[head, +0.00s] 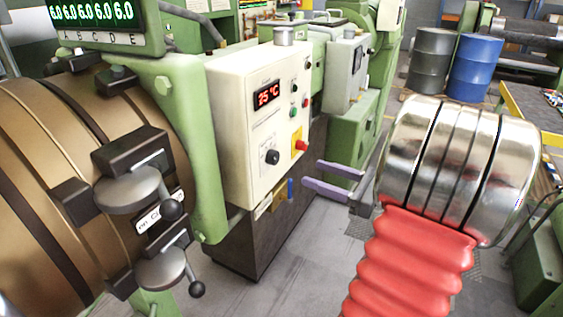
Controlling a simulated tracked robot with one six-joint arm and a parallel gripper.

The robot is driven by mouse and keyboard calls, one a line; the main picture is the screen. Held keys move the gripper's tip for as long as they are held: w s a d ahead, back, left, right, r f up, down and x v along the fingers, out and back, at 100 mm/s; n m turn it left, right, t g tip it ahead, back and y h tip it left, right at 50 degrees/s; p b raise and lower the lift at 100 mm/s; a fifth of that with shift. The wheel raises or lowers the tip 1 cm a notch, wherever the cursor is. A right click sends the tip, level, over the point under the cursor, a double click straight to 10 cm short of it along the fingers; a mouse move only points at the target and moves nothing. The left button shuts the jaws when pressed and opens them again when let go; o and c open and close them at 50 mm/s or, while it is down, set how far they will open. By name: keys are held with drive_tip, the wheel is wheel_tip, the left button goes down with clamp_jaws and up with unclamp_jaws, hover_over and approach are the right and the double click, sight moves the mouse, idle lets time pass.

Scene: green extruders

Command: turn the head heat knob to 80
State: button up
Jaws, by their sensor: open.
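The knob (272,157) is a small black round dial on the front of a cream control box (225,135). Its pointer and scale marks are too small to read. A red lit display (267,95) above it seems to read 25 °C. My gripper (311,175) shows two purple-grey fingers, spread apart and pointing left toward the box. They are empty, to the right of the knob and slightly lower in the picture, apart from it. My silver and red arm fills the right foreground.
A red button on a yellow plate (299,147) and small buttons sit on the box's right part. A brown barrel clamp (110,190) with dark handles stands at left. Grey (431,62) and blue (474,68) drums stand behind. Grey floor (305,270) is clear below the gripper.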

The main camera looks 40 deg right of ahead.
sight(277, 160)
drive_tip(key=x, duration=1.2)
drive_tip(key=shift+c, duration=0.4)
drive_tip(key=c, duration=1)
drive_tip(key=shift+o, duration=0.2)
